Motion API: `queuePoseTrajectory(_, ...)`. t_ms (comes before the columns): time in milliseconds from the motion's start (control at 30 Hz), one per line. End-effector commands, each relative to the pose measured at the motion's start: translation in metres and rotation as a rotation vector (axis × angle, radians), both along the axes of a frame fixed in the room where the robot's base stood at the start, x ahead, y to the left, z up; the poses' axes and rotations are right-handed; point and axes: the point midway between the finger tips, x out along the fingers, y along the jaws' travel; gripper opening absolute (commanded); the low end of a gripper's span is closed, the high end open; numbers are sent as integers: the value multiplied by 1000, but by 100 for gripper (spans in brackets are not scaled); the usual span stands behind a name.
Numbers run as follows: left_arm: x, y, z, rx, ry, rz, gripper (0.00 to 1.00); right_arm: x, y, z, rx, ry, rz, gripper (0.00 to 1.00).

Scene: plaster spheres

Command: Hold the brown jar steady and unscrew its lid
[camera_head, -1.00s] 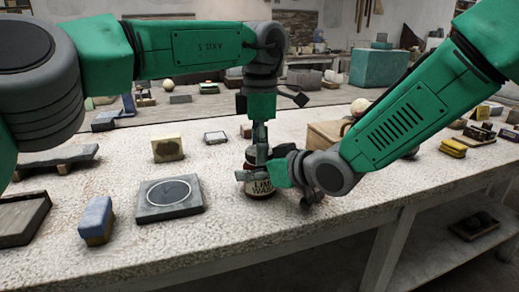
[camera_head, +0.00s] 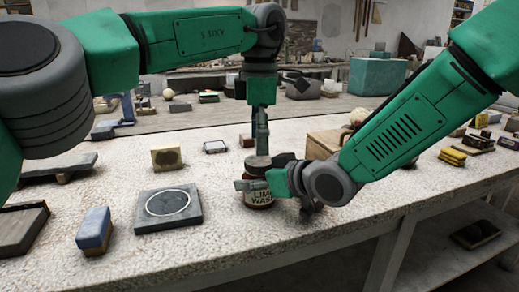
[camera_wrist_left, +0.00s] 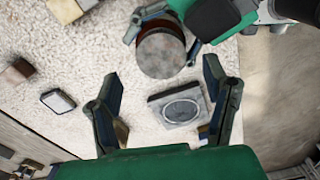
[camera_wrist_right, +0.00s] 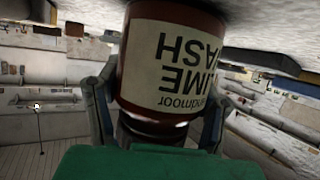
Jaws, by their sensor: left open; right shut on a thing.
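The brown jar (camera_head: 260,199) with a pale "LIME WASH" label stands upright on the plaster-covered bench. Its round grey lid (camera_wrist_left: 162,53) sits on top, a brown rim showing around it; I cannot tell how loose it is. My right gripper (camera_wrist_right: 158,112) is shut around the jar body, fingers on both sides, and the label fills the right wrist view. My left gripper (camera_head: 262,147) points down above the lid. In the left wrist view its fingers are spread and empty, with the lid beyond their tips. The jar's base is partly hidden by my right gripper.
A grey slab with a ring mark (camera_head: 168,208) lies left of the jar. A wooden box (camera_head: 322,144) is behind my right arm. The bench's front edge is close.

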Motion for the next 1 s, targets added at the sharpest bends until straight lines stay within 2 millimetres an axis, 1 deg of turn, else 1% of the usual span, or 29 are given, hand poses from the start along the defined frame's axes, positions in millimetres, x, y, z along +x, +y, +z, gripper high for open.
queuePoseTrajectory(33, 0, 0, 3, 0, -1, -12, 68, -1, -1, -3, -3, 7, 0, 0)
queuePoseTrajectory(233, 1, -1, 27, -1, -2, -140, 68, -1, -1, -3, -3, 7, 0, 0)
queuePoseTrajectory(300, 1, -1, 31, -1, 0, -174, 68, -1, -1, -3, -3, 7, 0, 0)
queuePoseTrajectory(367, 1, 0, 31, -1, 1, -188, 68, -1, -1, -3, -4, 8, -1, 0)
queuePoseTrajectory(467, 1, 0, 23, 1, 1, -194, 68, -1, -1, -3, -4, 8, -1, 0)
queuePoseTrajectory(567, 0, 1, 10, 2, 2, -194, 68, -1, -1, -4, -4, 8, -1, 0)
queuePoseTrajectory(800, 0, 1, -27, 0, 3, -193, 68, -1, -1, -3, -4, 8, -1, 0)
queuePoseTrajectory(900, 0, 1, -37, 0, 2, -192, 68, -1, -1, -3, -3, 8, -2, 0)
queuePoseTrajectory(1000, 0, 1, -43, -1, 1, -190, 68, -1, -1, -3, -4, 8, -1, 0)
